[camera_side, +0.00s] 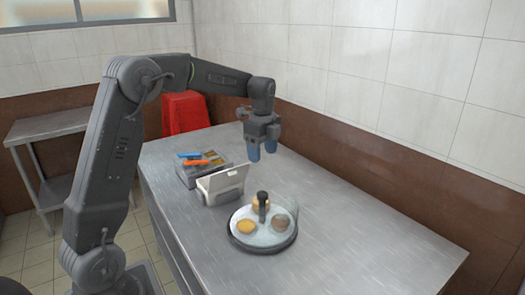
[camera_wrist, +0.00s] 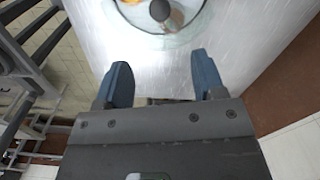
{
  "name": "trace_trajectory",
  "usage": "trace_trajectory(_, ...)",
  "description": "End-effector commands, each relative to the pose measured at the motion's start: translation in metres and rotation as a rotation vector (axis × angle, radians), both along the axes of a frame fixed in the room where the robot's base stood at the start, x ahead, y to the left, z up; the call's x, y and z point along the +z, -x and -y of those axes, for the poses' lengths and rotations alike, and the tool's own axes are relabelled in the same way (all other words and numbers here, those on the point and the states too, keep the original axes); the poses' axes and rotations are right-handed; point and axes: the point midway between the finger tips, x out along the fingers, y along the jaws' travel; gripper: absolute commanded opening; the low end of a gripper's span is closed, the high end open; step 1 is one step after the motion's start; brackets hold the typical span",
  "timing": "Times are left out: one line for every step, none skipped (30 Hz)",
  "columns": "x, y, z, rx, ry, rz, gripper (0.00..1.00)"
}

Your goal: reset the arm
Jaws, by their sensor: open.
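My gripper (camera_side: 262,153) hangs above the steel table with its two blue fingertips pointing down. In the wrist view my gripper (camera_wrist: 164,82) has its fingers apart with nothing between them. It is behind and above a round dark-rimmed tray (camera_side: 262,250), apart from it. On the tray is a glass lid or dish with a dark upright knob (camera_side: 263,206). Several round yellow, tan and grey items show on or under the glass; I cannot tell which. The wrist view shows only part of this tray, with the dark knob (camera_wrist: 160,10) at the top edge.
The steel table (camera_side: 370,238) has free room at the right and front. A whitish open box (camera_side: 222,186) stands left of the tray. Behind it is a grey case (camera_side: 187,177) with blue and orange items. A red stool (camera_side: 186,112) and a side table (camera_side: 45,128) stand beyond.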

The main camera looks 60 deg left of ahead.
Motion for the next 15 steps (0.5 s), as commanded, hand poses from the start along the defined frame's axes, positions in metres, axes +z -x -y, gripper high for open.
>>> trace_trajectory(0.0,0.0,0.0,0.0,0.0,0.0,0.63)
trace_trajectory(0.0,0.0,0.0,0.0,0.0,0.0,0.63)
trace_trajectory(0.0,0.0,0.001,0.002,0.0,0.001,0.63)
trace_trajectory(0.001,0.001,0.002,0.006,-0.001,0.003,0.63)
trace_trajectory(0.003,0.002,0.004,0.013,-0.003,0.007,0.63)
trace_trajectory(0.007,0.005,0.008,0.032,-0.005,0.014,0.63)
trace_trajectory(0.011,0.008,0.012,0.052,-0.007,0.023,0.63)
trace_trajectory(0.016,0.013,0.018,0.078,-0.011,0.033,0.63)
trace_trajectory(0.023,0.019,0.027,0.12,-0.015,0.051,0.63)
trace_trajectory(0.028,0.026,0.034,0.158,-0.016,0.066,0.63)
trace_trajectory(0.034,0.033,0.042,0.201,-0.017,0.083,0.63)
trace_trajectory(0.042,0.044,0.054,0.263,-0.018,0.109,0.63)
trace_trajectory(0.047,0.054,0.063,0.311,-0.015,0.127,0.63)
trace_trajectory(0.052,0.063,0.071,0.36,-0.011,0.148,0.63)
trace_trajectory(0.057,0.076,0.082,0.426,-0.004,0.173,0.63)
